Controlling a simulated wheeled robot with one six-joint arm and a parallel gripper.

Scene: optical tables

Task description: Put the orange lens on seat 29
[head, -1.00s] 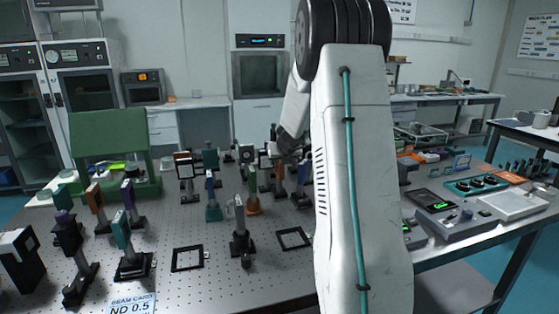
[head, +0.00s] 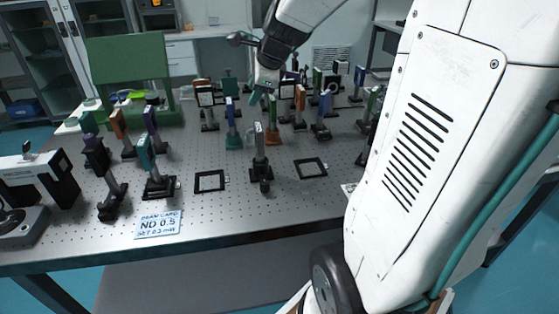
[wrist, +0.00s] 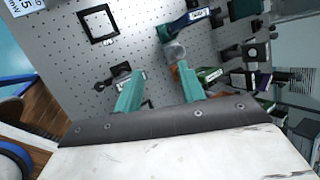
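My gripper (head: 261,92) hangs over the back middle of the optical table, above the standing optics. In the wrist view its two teal fingers (wrist: 158,88) are spread apart with nothing held between them. Orange parts show on several mounts: an upright orange plate (head: 117,124) at the left, an orange-framed mount (head: 300,97) right of the gripper, and an orange base (head: 272,138) below it. I cannot tell which is the orange lens. Two flat black square frames lie empty, one at front middle (head: 210,190) and one further right (head: 311,176). No seat number 29 is readable.
Several post-mounted optics crowd the table's back middle, with more at the left. A dark mount (head: 260,170) stands between the square frames. A green housing (head: 130,60) stands at the back left. A card reading ND 0.5 (head: 158,224) lies at the front. The perforated tabletop (head: 230,215) is bare at front middle.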

